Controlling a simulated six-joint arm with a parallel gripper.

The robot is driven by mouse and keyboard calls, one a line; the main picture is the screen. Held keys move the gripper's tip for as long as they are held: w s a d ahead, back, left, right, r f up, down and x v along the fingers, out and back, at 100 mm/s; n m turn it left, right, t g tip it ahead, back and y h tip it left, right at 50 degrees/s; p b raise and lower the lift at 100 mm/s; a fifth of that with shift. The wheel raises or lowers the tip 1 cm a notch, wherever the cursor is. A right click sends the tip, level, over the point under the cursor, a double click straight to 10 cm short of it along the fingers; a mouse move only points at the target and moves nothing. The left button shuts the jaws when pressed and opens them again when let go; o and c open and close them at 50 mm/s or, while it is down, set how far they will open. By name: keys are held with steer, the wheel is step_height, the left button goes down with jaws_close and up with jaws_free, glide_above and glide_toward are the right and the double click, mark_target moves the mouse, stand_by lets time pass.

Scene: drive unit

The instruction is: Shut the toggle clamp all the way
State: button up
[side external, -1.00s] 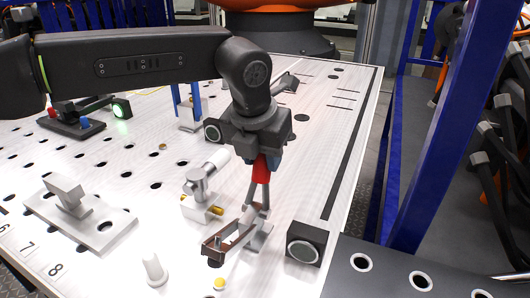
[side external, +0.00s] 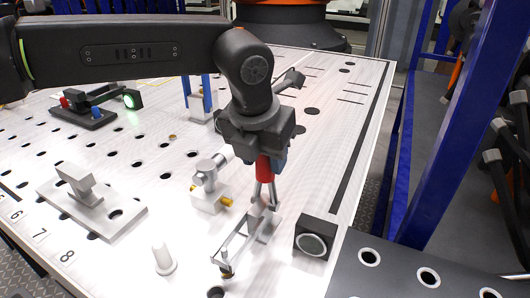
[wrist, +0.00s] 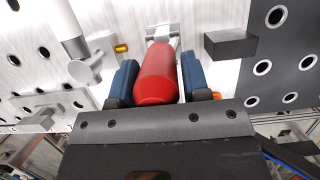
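The toggle clamp (side external: 240,243) stands on the white perforated table, its metal bar reaching down and left. The bar's dark tip (side external: 227,273) is at a small yellow piece, apparently on it; the contact is too small to be sure. The clamp's red handle (side external: 264,169) points up, and it also fills the middle of the wrist view (wrist: 157,78). My gripper (side external: 266,157) is above the clamp base. In the wrist view its blue fingers (wrist: 160,80) flank the red handle closely on both sides and appear shut on it. My gripper hides the handle's upper end in the side view.
A black block (side external: 315,237) stands close right of the clamp. A grey cylinder fitting (side external: 207,185) with brass ends stands close left. A white peg (side external: 163,258) and a metal plate with a raised block (side external: 90,203) are farther left. The table behind right is mostly clear.

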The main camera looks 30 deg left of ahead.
steer(key=o, duration=0.3)
steer(key=shift+r, duration=4.55)
